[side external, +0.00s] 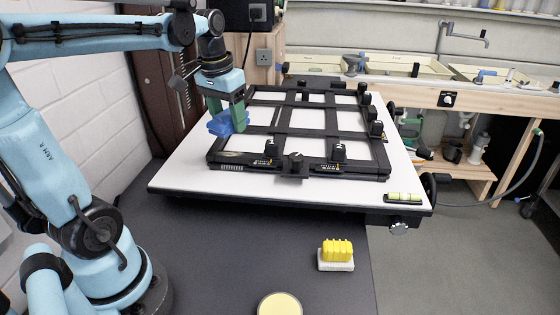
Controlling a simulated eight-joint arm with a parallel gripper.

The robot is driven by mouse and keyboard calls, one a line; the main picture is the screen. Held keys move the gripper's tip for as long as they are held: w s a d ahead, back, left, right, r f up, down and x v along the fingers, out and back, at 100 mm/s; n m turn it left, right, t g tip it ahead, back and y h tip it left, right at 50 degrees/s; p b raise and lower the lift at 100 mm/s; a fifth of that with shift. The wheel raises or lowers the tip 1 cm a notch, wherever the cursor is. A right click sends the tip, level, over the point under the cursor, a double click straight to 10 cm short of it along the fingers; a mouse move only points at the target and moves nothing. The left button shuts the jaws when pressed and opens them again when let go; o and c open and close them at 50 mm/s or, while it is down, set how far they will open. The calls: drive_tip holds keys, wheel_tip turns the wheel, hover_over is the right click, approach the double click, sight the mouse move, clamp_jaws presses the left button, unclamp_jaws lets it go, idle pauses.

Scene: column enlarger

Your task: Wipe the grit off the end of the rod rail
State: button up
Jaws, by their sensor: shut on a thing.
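My gripper (227,114) has green fingers and points down at the left edge of the black frame. It is shut on a blue block (219,125), perhaps a sponge or folded cloth. The block is low over the white board, beside the frame's left rail; I cannot tell whether it touches either. The black frame (281,143) of crossing rails, with several knobs and clamps, lies on the white board (190,178). I cannot tell which bar is the rod rail.
A yellow ridged piece on a white base (337,263) and a round pale-yellow lidded thing (280,304) sit on the dark bench (220,250). A green spirit level (404,197) lies at the board's right corner. A dark column (165,75) stands behind my gripper.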

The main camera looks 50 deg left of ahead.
sight(226, 152)
drive_tip(key=shift+a, duration=0.4)
drive_tip(key=shift+s+f, duration=0.1)
drive_tip(key=shift+f, duration=2.5)
drive_tip(key=shift+s+a, duration=0.4)
drive_tip(key=shift+s, duration=0.05)
drive_tip(key=shift+f, duration=0.9)
idle(0.6)
